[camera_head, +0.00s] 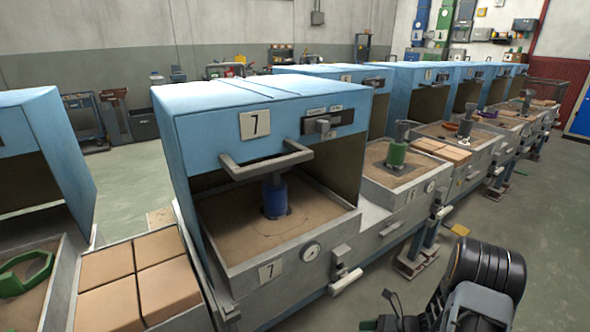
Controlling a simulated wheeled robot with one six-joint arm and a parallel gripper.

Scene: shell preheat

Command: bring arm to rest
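Part of my arm (485,272), black and grey, shows at the lower right, in front of the row of stations and over the grey floor. Small dark parts (394,304) show beside it at the bottom edge. They may belong to my gripper, but the fingers are not clear and I cannot tell whether they are open or hold anything. No object is clearly seen in my grasp.
A blue hood (240,120) marked 7 stands over a sand bed (310,212) with a blue-bodied piece (275,197). A handle bar (266,160) juts from its front. A green piece (395,155) stands at the neighbouring station. Floor (525,215) at right is clear.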

